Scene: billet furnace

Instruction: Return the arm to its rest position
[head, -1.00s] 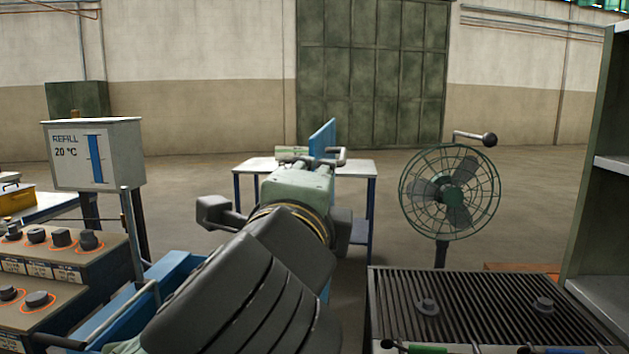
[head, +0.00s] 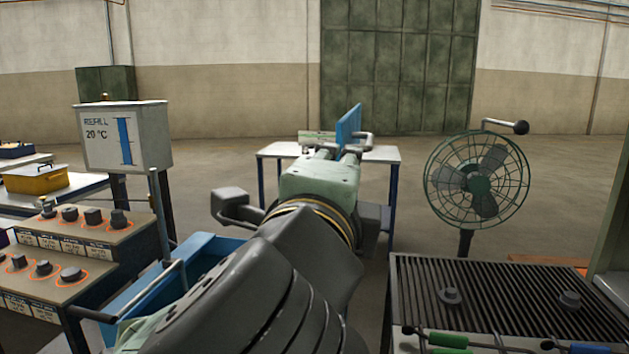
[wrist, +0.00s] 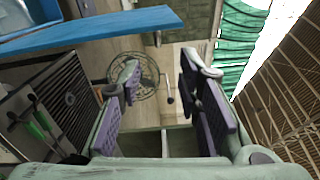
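My arm reaches forward from the bottom of the head view, bent at a joint with a brass-coloured ring. My gripper (head: 337,141) is at its far end, held up in front of a small table (head: 382,154). In the wrist view, my gripper (wrist: 158,70) has its two purple-padded fingers spread wide apart. Nothing is between them. An upright blue panel (head: 348,127) shows just by the gripper in the head view. I cannot tell whether they touch.
A caged fan (head: 479,181) and a ribbed grate table (head: 500,285) stand to the right. To the left are a knob console (head: 90,235), a blue trough (head: 200,268) and a refill sign box (head: 124,137). Floor beyond is open.

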